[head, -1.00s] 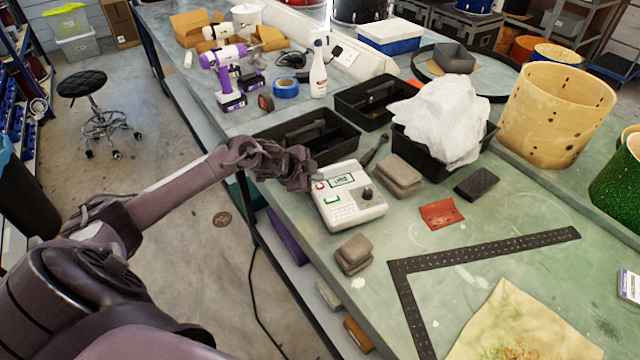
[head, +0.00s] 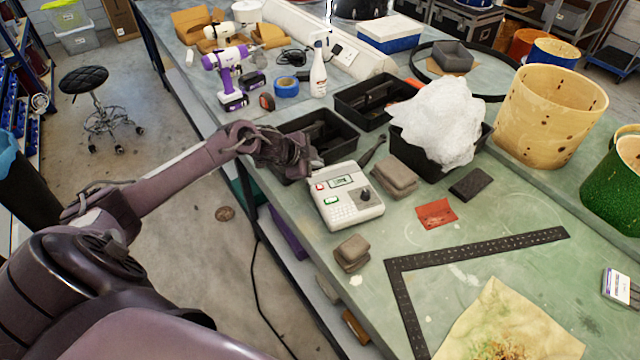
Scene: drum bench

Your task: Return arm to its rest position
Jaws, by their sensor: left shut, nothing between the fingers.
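My left arm comes in from the left and reaches to the bench's near edge. My left gripper (head: 312,164) is shut and empty, just behind the upper left corner of a white device (head: 347,200) with a small screen, a dark knob and coloured buttons. I cannot tell whether the gripper touches the device. The gripper and wrist partly cover a black tray (head: 338,138) behind them. My right gripper is not in view.
Folded grey cloths (head: 395,177), a black tray with white plastic (head: 442,125), a red pad (head: 436,213) and a black square (head: 405,310) lie on the bench (head: 480,252). Drum shells (head: 550,115) stand at right. Left of the bench is open floor (head: 185,240) with a stool (head: 85,82).

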